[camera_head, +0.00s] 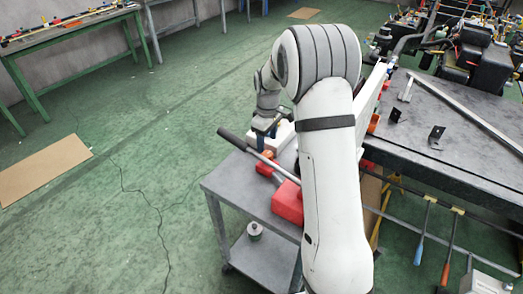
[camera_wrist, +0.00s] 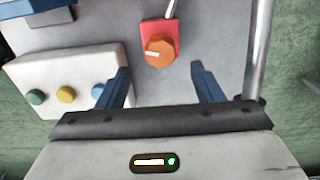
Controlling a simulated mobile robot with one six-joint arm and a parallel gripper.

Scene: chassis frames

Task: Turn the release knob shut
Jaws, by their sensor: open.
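The orange round knob (camera_wrist: 158,50) sits on a small red block (camera_wrist: 149,30) in the wrist view, with a pale mark across its face. In the head view the red block (camera_head: 265,168) and orange knob (camera_head: 268,155) show small on the grey cart. My gripper (camera_wrist: 161,72) is open and empty. In the wrist picture its blue fingers lie to either side of and below the knob, apart from it. In the head view my gripper (camera_head: 263,135) is above the cart, near the knob; the exact height gap is unclear.
A white box (camera_wrist: 70,70) with green, yellow and blue buttons is left of the knob. A long metal lever (camera_wrist: 258,60) runs to the right. A larger red block (camera_head: 288,203) stands on the cart (camera_head: 245,192). A dark workbench (camera_head: 455,120) is at right.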

